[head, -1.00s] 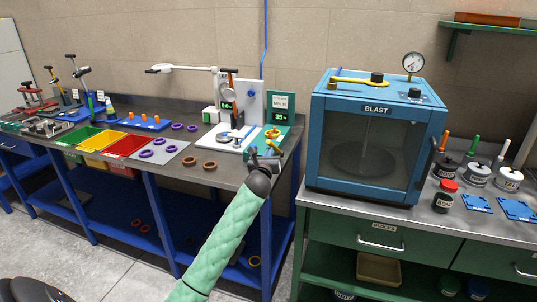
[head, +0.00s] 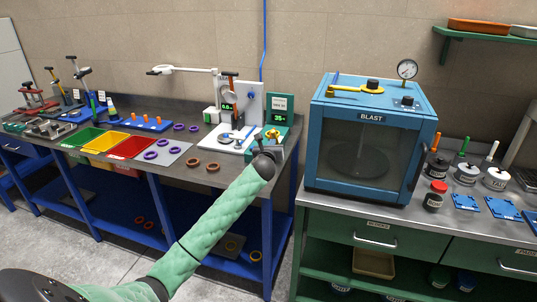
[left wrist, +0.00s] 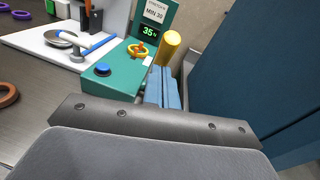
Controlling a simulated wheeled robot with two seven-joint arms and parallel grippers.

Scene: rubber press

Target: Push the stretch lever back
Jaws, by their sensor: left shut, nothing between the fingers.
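The stretch tester is a green box (left wrist: 112,80) with a blue button (left wrist: 102,69) and an upright green panel showing 35. It stands at the right end of the left bench (head: 266,139). An orange ring (left wrist: 138,50) is on its fixture. A yellow cylindrical handle (left wrist: 170,45), apparently the stretch lever, rises at the box's right side in the left wrist view. My left gripper (left wrist: 160,85) is shut and empty, its blue fingers just in front of the handle; contact cannot be told. In the head view my gripper (head: 277,151) partly hides the box. My right gripper is not in view.
A blue blast cabinet (head: 360,187) stands close on the right. A white scale plate (head: 224,138) with a blue-handled gauge (left wrist: 95,47) sits left of the tester. Brown rings (head: 212,166) lie on the bench front. A gap separates the two benches.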

